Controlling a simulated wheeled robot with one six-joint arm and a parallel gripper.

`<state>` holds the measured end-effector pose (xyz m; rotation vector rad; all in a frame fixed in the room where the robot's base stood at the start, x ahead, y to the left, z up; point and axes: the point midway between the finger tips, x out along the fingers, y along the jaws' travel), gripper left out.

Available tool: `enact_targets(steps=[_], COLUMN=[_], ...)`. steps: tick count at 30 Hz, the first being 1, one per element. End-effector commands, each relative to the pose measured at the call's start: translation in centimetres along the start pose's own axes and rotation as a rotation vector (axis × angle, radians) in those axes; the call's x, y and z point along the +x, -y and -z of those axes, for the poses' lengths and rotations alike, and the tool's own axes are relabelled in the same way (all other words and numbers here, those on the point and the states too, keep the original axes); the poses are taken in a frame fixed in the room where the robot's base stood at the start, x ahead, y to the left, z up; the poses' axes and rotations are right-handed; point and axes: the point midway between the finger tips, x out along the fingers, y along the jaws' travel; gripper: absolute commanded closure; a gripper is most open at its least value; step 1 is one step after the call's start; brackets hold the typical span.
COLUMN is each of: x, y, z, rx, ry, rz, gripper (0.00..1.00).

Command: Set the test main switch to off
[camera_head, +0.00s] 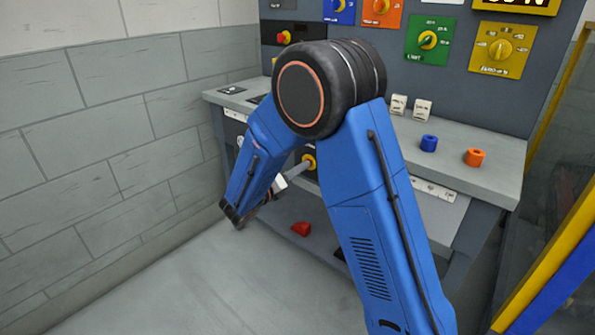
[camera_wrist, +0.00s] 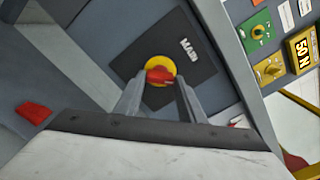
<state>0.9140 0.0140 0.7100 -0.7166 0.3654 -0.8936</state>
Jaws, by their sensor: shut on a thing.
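The main switch is a yellow disc with a red handle (camera_wrist: 160,75) on a dark plate (camera_wrist: 200,68) marked "MAIN", in the wrist view. In the head view its yellow disc (camera_head: 309,161) shows on the front of the bench, partly covered by my gripper. My gripper (camera_wrist: 158,84) has its two fingers at either side of the red handle and is shut on it. The handle lies roughly across the picture in the wrist view. The fingertips hide part of the disc, and I see no position marks by it.
The bench (camera_head: 480,160) carries a blue ring (camera_head: 429,143) and an orange ring (camera_head: 475,157). Above it is a panel with a green dial (camera_head: 428,40) and a yellow dial (camera_head: 500,49). A red object (camera_head: 301,229) lies below the bench. A block wall stands left.

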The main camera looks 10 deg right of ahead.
Motion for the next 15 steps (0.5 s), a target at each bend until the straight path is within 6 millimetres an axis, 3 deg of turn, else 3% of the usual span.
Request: enact_targets(steps=[15], x=[-0.06], y=[-0.06], z=[-0.02], rx=[-0.479], ry=[0.001], rz=[-0.002], gripper=[0.86])
